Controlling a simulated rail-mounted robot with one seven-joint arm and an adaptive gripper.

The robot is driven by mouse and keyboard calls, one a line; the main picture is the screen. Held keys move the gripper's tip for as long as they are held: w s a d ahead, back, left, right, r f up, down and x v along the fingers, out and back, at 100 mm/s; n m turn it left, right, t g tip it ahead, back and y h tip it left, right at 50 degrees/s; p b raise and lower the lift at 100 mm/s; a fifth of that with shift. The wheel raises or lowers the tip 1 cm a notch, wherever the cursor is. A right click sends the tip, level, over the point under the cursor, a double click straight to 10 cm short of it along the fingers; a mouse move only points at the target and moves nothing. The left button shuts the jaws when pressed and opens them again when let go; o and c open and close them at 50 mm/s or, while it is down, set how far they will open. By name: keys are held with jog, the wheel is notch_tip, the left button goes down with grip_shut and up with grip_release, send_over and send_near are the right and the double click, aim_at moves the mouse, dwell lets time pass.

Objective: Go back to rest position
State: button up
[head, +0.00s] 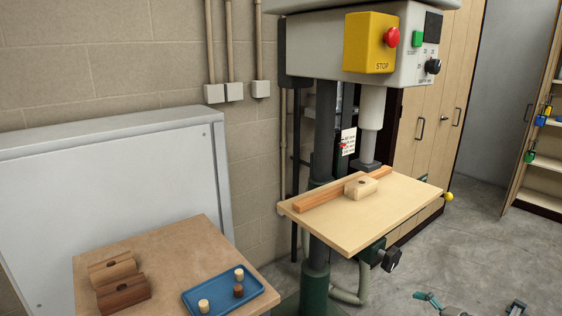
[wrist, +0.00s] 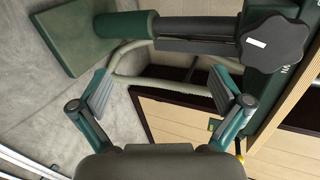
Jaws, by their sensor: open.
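My gripper (wrist: 162,90) is open in the wrist view, with its two fingers wide apart and nothing between them. In the head view, the tips of my gripper (head: 472,303) show at the bottom right edge, low over the floor and apart from the drill press. The rest of my arm is out of view there.
The drill press table (head: 385,222) holds a wooden fence (head: 322,196) and a light block (head: 368,187). A bench (head: 176,250) at left holds two wooden blocks and a blue tray (head: 215,301) with small plugs. The column (wrist: 190,28) and hose (wrist: 128,50) are close in the wrist view.

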jog(key=s+a+f+n+g+h+p, duration=0.1)
jog(key=s+a+f+n+g, duration=0.1)
jog(key=s+a+f+g, duration=0.45)
jog(key=s+a+f+n+g+h+p, duration=0.1)
jog(key=s+a+f, duration=0.15)
jog(key=f, duration=0.75)
jog(key=s+a+f+n+g+h+p, duration=0.1)
jog(key=s+a+f+n+g, duration=0.2)
jog(key=a+f, duration=0.4)
jog(key=s+a+f+n+g+h+p, duration=0.1)
jog(key=s+a+f+n+g, duration=0.1)
jog(key=s, duration=0.5)
jog(key=s+a+f+n+g+h+p, duration=0.1)
jog(key=s+a+f, duration=0.3)
jog(key=s, duration=0.4)
jog(key=s+a+f+n+g+h+p, duration=0.2)
jog(key=s+a+f+n+g, duration=0.1)
jog(key=s, duration=0.5)
jog(key=shift+a+g+h, duration=0.3)
jog(key=shift+a+g, duration=0.2)
jog(key=shift+g, duration=0.05)
jog(key=shift+s+r, duration=0.1)
